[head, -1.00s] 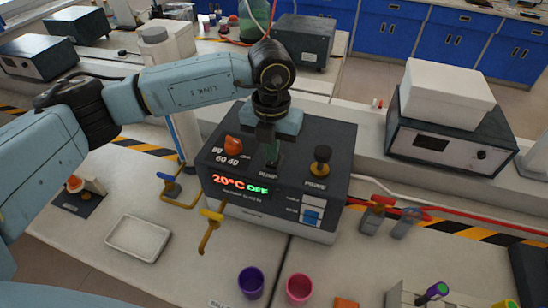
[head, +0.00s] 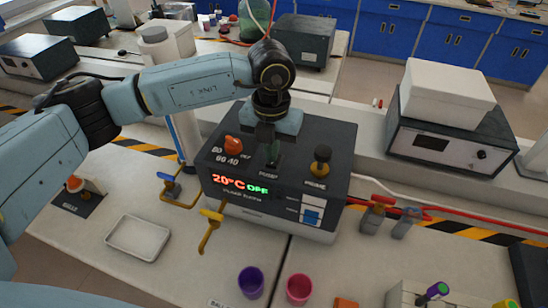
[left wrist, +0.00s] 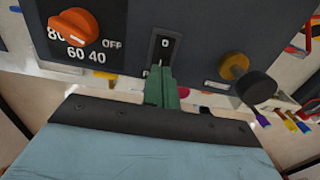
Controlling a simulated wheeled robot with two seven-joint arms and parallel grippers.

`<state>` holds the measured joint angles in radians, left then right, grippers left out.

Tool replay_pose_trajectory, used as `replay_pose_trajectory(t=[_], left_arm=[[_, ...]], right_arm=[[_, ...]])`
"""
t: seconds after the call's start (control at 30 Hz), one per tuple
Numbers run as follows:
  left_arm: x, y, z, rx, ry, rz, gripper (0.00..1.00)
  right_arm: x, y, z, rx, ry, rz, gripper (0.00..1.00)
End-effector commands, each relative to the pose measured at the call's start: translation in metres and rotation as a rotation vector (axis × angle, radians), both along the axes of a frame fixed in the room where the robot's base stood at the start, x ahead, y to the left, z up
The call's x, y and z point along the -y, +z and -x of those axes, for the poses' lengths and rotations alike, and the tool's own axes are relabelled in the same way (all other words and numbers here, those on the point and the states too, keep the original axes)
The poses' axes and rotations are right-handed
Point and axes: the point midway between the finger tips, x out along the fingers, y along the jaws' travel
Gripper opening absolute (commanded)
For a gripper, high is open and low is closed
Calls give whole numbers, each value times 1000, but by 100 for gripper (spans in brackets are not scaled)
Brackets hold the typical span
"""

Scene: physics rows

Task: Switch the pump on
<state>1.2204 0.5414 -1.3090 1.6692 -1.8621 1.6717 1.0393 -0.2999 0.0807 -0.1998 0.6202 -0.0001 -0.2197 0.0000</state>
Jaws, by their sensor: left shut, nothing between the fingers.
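The dark pump unit (head: 228,168) stands on the bench, its display (head: 240,184) reading 20°C in red and OFF in green. On its top are an orange dial (head: 233,143), a black and yellow PRIME knob (head: 321,160) and the pump switch. The pump switch (left wrist: 165,46) shows a 0 mark at its far end in the left wrist view. My left gripper (head: 271,160) is shut and empty, pointing down at the switch. Its green fingertips (left wrist: 160,72) cover the switch's near part; whether they touch it I cannot tell. My right gripper is not in view.
A blue and white rocker (head: 312,212) sits on the unit's front. A boxed instrument (head: 450,140) stands right.

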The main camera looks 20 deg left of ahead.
Motion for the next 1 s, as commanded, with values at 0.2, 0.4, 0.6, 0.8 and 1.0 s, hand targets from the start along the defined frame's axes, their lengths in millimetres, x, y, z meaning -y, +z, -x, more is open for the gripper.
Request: replay_pose_trajectory(t=[0.2,0.4,0.6,0.8,1.0], left_arm=[[0,-4,0,0,0,0,0],[0,-7,0,0,0,0,0],[0,-10,0,0,0,0,0],[0,-13,0,0,0,0,0],[0,-16,0,0,0,0,0]], right_arm=[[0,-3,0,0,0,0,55],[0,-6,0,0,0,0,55],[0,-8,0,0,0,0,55],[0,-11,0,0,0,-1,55],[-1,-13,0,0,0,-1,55]])
